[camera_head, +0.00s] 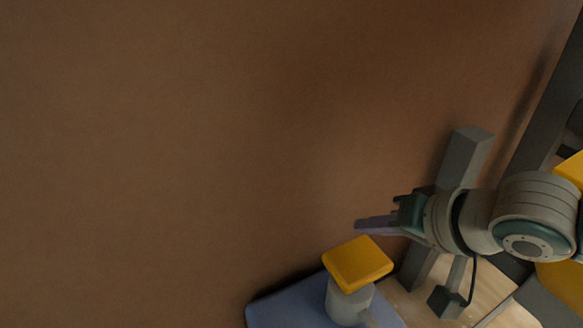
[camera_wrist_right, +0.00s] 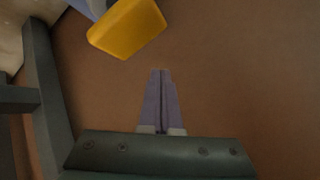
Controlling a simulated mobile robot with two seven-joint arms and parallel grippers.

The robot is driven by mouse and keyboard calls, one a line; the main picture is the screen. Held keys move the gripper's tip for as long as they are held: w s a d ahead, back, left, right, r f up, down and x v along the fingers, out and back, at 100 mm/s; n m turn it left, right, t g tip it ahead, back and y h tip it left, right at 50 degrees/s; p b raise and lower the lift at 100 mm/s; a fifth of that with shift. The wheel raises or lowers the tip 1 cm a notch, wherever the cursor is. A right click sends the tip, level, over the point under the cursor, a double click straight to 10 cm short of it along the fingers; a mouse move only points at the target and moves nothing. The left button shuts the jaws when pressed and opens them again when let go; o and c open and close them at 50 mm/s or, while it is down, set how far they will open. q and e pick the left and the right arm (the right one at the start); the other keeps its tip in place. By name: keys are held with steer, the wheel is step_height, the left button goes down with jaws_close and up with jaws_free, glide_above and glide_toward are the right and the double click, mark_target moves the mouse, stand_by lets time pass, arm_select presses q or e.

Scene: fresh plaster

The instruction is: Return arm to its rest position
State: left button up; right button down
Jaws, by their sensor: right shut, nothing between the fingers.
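My right arm comes in from the right in the head view. Its right gripper (camera_head: 359,226) has purple fingers pressed together with nothing between them. The shut fingers also show in the wrist view (camera_wrist_right: 160,72). The gripper is beside and just above a yellow block (camera_head: 358,262), apart from it in the wrist view (camera_wrist_right: 126,27). The yellow block rests on top of a grey cup-like object (camera_head: 348,303). My left gripper is not in view.
A large plain brown surface (camera_head: 180,140) fills most of the head view. The grey cup-like object stands on a blue surface (camera_head: 285,308) at the bottom. A grey post (camera_head: 465,160) stands behind my right arm. A pale wooden floor or top (camera_head: 415,303) shows at lower right.

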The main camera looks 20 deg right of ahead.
steer(key=s+a+n+g, duration=0.2)
steer(key=s+a+n, duration=0.3)
steer(key=s+a, duration=0.25)
steer(key=s+d+r+n+g+h, duration=0.1)
steer(key=s+r+n+g, duration=0.3)
steer(key=s, duration=0.8)
step_height(320, 180, up, 23)
steer(key=p, duration=2.2)
steer(key=shift+d+r+t+p, duration=0.2)
steer(key=shift+t+p, duration=0.1)
steer(key=shift+p, duration=0.05)
